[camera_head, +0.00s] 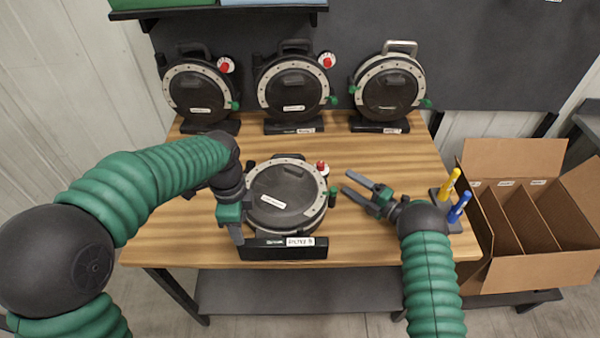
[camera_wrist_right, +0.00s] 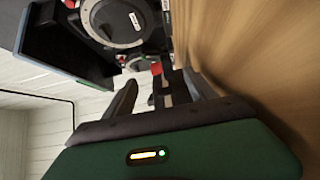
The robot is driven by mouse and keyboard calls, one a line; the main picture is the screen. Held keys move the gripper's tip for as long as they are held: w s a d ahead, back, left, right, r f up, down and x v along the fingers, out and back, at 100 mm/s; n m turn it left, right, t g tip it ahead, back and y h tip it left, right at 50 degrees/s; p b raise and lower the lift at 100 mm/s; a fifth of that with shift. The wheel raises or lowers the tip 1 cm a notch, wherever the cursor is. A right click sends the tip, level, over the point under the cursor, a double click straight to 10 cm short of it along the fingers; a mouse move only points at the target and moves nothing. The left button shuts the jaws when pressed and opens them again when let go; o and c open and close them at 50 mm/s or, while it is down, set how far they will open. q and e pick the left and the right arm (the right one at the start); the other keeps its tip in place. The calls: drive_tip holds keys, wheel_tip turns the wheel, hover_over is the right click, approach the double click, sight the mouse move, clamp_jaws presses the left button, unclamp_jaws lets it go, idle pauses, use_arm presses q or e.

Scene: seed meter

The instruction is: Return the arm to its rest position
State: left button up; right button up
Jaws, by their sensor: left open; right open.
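My left gripper (camera_head: 236,230) hangs at the left side of the front seed meter (camera_head: 285,195), close to its rim. It is open; its fingers are partly hidden, and I cannot tell whether they touch the meter. The meter is a round dark disc housing with a pale ring, a red knob and a green knob, in a black labelled stand (camera_head: 270,249). My right gripper (camera_head: 354,186) is open and empty, low over the table to the right of the meter, its fingers pointing left. In the right wrist view its two fingers (camera_wrist_right: 158,92) are apart with nothing held between them.
Three similar seed meters (camera_head: 198,92) (camera_head: 293,90) (camera_head: 388,90) stand along the back of the wooden table (camera_head: 385,240). A yellow marker (camera_head: 449,184) and a blue marker (camera_head: 459,207) stand in a holder at the right edge. A divided cardboard box (camera_head: 535,272) sits beyond it.

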idle(0.4)
drive_tip(key=w+d+r+m+t+h, duration=0.2)
drive_tip(key=w+d+r+m+h, duration=0.4)
drive_tip(key=m+h, duration=0.35)
drive_tip(key=s+r+m+g+h, duration=0.3)
drive_tip(key=s+m, duration=0.5)
use_arm(q)
drive_tip(key=s+a+f+n+t, duration=0.1)
drive_tip(key=s+a+n, duration=0.3)
drive_tip(key=n, duration=0.5)
drive_tip(key=s+a+f+n+t, duration=0.1)
drive_tip(key=s+a+f+n, duration=0.3)
drive_tip(key=s+n, duration=0.5)
drive_tip(key=shift+s+a+n+t, duration=0.2)
drive_tip(key=shift+a+n+t, duration=0.15)
drive_tip(key=shift+a, duration=0.25)
use_arm(e)
drive_tip(key=s+a+m+g, duration=0.2)
drive_tip(key=s+m+g, duration=0.1)
drive_tip(key=s, duration=0.7)
drive_tip(key=s+a+f+m+g, duration=0.1)
drive_tip(key=s+a+m+g, duration=0.2)
drive_tip(key=s, duration=0.7)
drive_tip(key=s+a+f+m+g, duration=0.1)
drive_tip(key=s+a+m+g, duration=0.2)
drive_tip(key=s, duration=0.7)
drive_tip(key=shift+s+a, duration=0.15)
drive_tip(key=shift+s, duration=0.1)
